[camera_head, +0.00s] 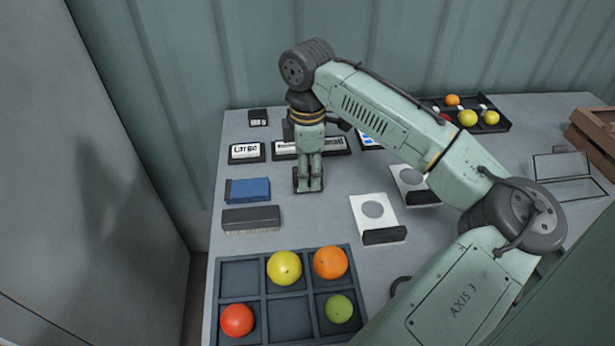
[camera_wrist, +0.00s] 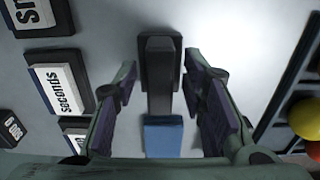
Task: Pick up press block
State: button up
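The press block seems to be the dark object standing below my gripper, a rounded dark base with a narrow upright bar. In the wrist view the press block (camera_wrist: 160,75) lies between my fingers, with a gap on both sides. In the head view its dark base (camera_head: 297,184) is mostly hidden behind my fingers. My gripper (camera_head: 309,186) points down over it and is open; in the wrist view my gripper (camera_wrist: 163,98) shows both fingers apart. I see no contact with the press block.
A blue block (camera_head: 247,190) and a dark brush-like block (camera_head: 251,219) lie to the left. Label signs (camera_head: 247,152) stand behind. White cards (camera_head: 375,211) lie right, with a black tray (camera_head: 508,126) beyond.

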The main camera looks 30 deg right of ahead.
grip_shut()
dwell(0.5)
notch_tip(320, 180, up, 10)
jog(key=shift+r+b, duration=0.1)
jog(key=shift+b, duration=0.65)
jog(key=shift+c, duration=2.4)
grip_release()
grip_shut()
